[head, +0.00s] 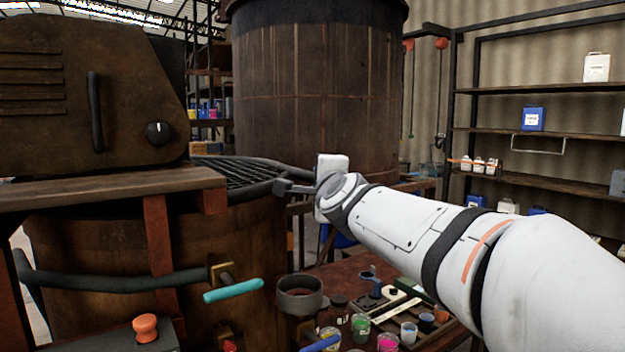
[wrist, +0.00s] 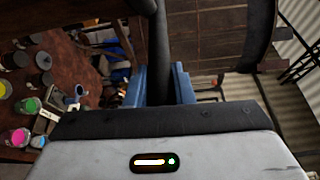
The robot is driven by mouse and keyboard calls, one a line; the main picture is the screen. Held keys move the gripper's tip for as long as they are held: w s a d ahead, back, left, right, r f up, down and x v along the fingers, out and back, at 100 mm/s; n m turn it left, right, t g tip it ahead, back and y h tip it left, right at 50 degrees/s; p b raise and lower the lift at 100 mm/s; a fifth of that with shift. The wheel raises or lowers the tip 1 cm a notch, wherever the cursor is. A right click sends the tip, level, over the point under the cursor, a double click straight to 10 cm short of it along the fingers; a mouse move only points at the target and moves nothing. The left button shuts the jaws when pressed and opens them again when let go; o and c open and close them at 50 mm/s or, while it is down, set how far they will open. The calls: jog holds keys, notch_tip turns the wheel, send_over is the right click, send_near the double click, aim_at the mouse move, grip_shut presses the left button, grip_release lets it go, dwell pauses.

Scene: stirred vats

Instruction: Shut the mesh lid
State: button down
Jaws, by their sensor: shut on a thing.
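The dark mesh lid (head: 240,172) shows in the head view over the top of the near rusty vat (head: 240,235). It looks close to flat; its far side is hidden behind the machine housing, so I cannot tell whether it rests fully on the rim. My gripper (head: 287,187) is at the lid's right edge, shut on its dark bar. In the wrist view, the blue fingers of my gripper (wrist: 160,82) stand on either side of the bar of the lid (wrist: 158,35).
A large rusty tank (head: 318,85) stands behind. A low table (head: 345,268) with paint pots lies below my arm. The brown housing (head: 80,95) and wooden ledge (head: 110,185) are at left. A turquoise-handled valve (head: 233,291) juts from the vat. Shelves (head: 540,131) stand at right.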

jog(key=shift+f, duration=0.4)
jog(key=c, duration=1.6)
grip_release()
jog(key=shift+c, duration=0.2)
jog(key=o, duration=0.4)
jog(key=shift+s+r, duration=0.1)
jog(key=shift+r, duration=0.05)
jog(key=shift+s+r, duration=0.1)
jog(key=s, duration=0.2)
jog(key=s+p, duration=0.1)
jog(key=s, duration=0.2)
jog(key=s+d, duration=0.1)
jog(key=s, duration=0.1)
jog(key=shift+s+p, duration=0.25)
jog(key=shift+p, duration=0.05)
